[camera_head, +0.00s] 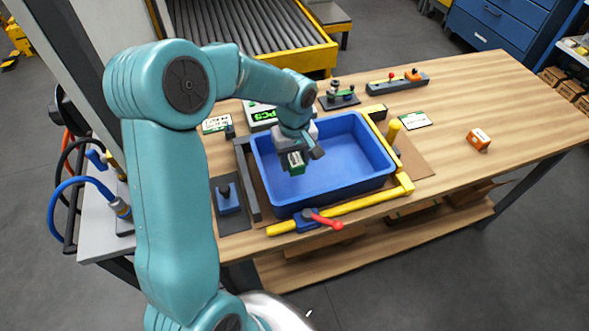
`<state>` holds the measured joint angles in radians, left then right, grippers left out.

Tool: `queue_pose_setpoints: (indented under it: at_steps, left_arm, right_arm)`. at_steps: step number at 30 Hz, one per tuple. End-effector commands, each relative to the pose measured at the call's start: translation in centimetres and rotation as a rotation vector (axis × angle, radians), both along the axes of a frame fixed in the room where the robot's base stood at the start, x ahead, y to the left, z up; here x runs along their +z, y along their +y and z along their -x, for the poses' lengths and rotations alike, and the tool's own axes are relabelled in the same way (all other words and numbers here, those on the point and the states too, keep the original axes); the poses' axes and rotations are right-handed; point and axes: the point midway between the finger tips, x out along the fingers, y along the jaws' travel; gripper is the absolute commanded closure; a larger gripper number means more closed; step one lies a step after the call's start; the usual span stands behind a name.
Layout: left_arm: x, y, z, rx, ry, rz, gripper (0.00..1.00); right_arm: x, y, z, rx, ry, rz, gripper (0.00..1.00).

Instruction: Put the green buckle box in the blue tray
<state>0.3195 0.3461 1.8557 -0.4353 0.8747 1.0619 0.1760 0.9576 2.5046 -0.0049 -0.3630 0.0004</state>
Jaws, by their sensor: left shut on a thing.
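The blue tray (345,161) stands on the wooden table inside a frame of yellow and dark bars. Nothing shows lying on the visible part of its floor. My left gripper (298,163) is over the left part of the tray and points down. It is shut on the green buckle box (297,168), a small box with green and pale faces. The box appears to be above the tray floor, but the exact height is hard to tell. My left arm hides the tray's back left area. My right gripper is not in view.
An orange box (478,140) sits on the table at the right. A red-handled clamp (318,219) is at the tray's front edge, and a yellow post (393,131) stands at its right. A fixture (340,94) and a control strip (398,83) lie behind. The table's right side is mostly clear.

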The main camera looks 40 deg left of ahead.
Motion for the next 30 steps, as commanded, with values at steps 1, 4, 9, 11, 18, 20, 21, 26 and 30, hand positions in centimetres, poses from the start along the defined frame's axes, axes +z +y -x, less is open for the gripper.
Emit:
queue_pose_setpoints:
  at_steps: [1, 4, 9, 11, 18, 20, 21, 26, 30]
  left_arm:
    - [-0.3, 0.0, 0.0, 0.001, 0.001, 0.000, 0.89]
    - [-1.6, 0.0, 0.2, 0.001, 0.003, 0.002, 0.89]
    - [-4.2, 0.1, 0.2, 0.001, 0.003, 0.001, 0.89]
    - [-4.6, 0.1, 0.1, 0.001, 0.000, 0.001, 0.89]
    - [-4.7, 0.1, 0.1, 0.001, -0.001, 0.000, 0.89]
    - [-4.8, 0.1, 0.1, 0.001, -0.001, 0.000, 0.89]
    - [-5.0, 0.0, 0.1, 0.001, -0.001, 0.000, 0.89]
    - [-5.0, 0.0, 0.1, 0.001, -0.001, 0.000, 0.28]
    - [-4.9, 0.0, 0.1, 0.001, 0.000, 0.000, 0.28]
  right_arm:
    - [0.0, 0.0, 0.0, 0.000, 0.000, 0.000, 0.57]
    - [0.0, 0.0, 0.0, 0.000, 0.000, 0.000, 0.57]
    - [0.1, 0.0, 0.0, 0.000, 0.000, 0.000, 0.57]
    - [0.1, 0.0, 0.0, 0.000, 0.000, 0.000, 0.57]
    - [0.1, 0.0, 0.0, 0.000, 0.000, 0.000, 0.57]
    - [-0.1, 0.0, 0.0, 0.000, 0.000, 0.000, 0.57]
    - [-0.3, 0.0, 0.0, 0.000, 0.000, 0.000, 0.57]
    - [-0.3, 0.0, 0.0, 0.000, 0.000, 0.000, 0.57]
    - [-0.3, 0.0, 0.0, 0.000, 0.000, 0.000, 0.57]
